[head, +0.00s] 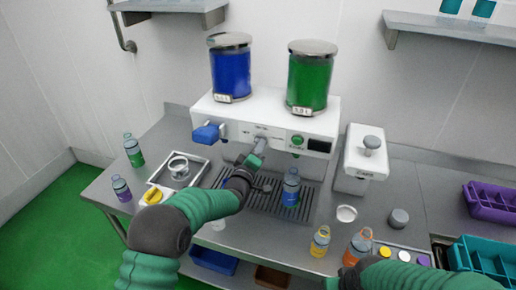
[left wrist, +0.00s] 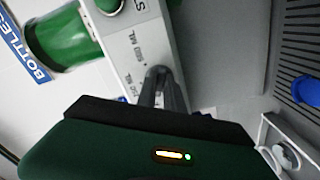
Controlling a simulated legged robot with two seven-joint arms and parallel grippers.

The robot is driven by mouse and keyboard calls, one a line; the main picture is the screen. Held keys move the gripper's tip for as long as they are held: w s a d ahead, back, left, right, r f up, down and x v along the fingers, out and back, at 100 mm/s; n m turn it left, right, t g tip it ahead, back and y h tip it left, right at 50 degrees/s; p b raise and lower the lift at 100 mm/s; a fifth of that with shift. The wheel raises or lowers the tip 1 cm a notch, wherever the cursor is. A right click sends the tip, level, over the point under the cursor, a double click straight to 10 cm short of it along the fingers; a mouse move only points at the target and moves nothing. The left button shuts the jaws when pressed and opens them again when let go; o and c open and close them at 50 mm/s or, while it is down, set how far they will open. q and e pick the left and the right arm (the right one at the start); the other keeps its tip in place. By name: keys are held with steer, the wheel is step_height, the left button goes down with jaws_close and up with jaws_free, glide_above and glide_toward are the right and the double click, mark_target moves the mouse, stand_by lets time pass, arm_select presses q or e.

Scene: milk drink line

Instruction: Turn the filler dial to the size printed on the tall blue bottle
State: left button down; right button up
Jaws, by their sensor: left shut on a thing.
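The white filler machine (head: 262,121) stands at the back of the steel counter. My left gripper (head: 258,151) reaches up to the middle of its front panel. In the left wrist view its two dark fingers (left wrist: 165,92) are shut on the filler dial, which is mostly hidden between them. Small print with "ML" shows beside the dial, but I cannot read the full sizes. The tall blue bottle (head: 291,188) stands upright on the drip grate, right of my left gripper; its printed size is too small to read.
Blue (head: 230,72) and green (head: 309,80) tanks sit on the machine. A blue lever (head: 207,133) and a green knob (head: 298,140) flank the dial. A white dispenser (head: 359,160) stands right. Small yellow (head: 320,242) and orange (head: 358,250) bottles stand near the front edge.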

arm_select(q)
steer(key=shift+a+f+m+b, duration=0.1)
steer(key=shift+m+b, duration=3.85)
steer(key=shift+a+f+m+b, duration=0.1)
steer(key=shift+f+m+b, duration=0.05)
steer(key=shift+m+b, duration=3.85)
steer(key=shift+a+f+m+b, duration=0.1)
steer(key=shift+m+b, duration=3.8)
steer(key=shift+m, duration=0.05)
arm_select(e)
steer(key=s+x, duration=0.2)
steer(key=x, duration=0.9)
steer(key=s+f+x, duration=0.1)
steer(key=s+x, duration=0.2)
steer(key=x, duration=0.9)
steer(key=shift+s+f, duration=0.15)
arm_select(q)
steer(key=c, duration=1.7)
jaws_free()
steer(key=shift+o, duration=1.2)
steer(key=shift+s+d+r, duration=0.1)
steer(key=shift+s+r, duration=0.05)
steer(key=shift+r, duration=0.1)
arm_select(e)
steer(key=shift+s, duration=0.2)
